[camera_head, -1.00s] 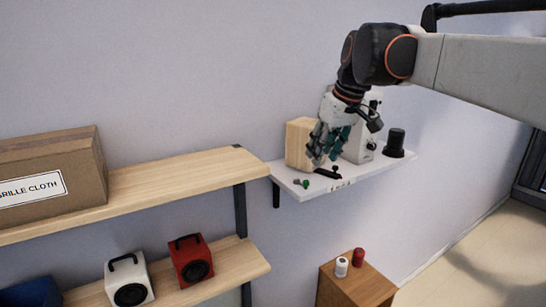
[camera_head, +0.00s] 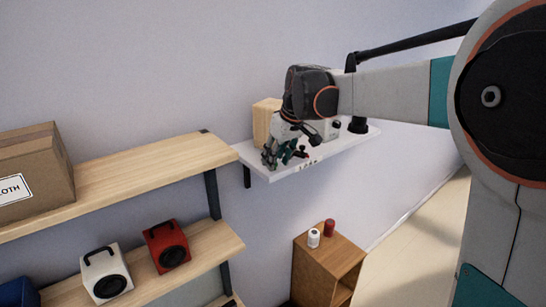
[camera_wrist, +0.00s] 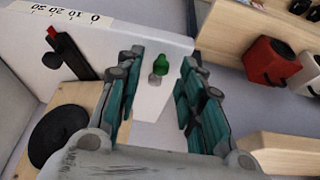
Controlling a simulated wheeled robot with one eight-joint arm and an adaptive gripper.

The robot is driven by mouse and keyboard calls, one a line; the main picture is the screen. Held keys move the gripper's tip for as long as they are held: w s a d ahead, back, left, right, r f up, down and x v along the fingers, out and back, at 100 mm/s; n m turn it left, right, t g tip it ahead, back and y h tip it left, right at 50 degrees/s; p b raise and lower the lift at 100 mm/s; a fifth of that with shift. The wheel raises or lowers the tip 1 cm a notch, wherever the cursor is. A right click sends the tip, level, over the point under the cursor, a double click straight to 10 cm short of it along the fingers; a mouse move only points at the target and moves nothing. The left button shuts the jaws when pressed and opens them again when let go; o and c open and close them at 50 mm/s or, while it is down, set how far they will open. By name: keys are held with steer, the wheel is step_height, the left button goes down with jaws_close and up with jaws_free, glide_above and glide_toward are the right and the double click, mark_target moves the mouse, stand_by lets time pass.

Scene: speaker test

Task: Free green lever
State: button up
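The green lever (camera_wrist: 161,61) is a small green knob on a grey stub near the end of the white shelf (camera_wrist: 140,25). In the wrist view it appears between the two finger pairs of my gripper (camera_wrist: 160,66), with a visible gap on both sides. My gripper is open and empty. In the head view my gripper (camera_head: 271,160) is low over the shelf's near left end and hides the green lever. A black lever with a red tip (camera_wrist: 69,52) is left of the green one in the wrist view.
A wooden box (camera_head: 262,122) with a round black disc (camera_wrist: 58,134) stands behind my gripper. A white machine (camera_head: 333,131) is to its right. A wooden shelf (camera_head: 150,172) adjoins at left. Red (camera_head: 166,246) and white (camera_head: 104,273) speakers sit below.

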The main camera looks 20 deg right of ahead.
steer(key=shift+w+a+f, duration=0.1)
steer(key=shift+w+f, duration=0.15)
steer(key=shift+f, duration=0.4)
jaws_close()
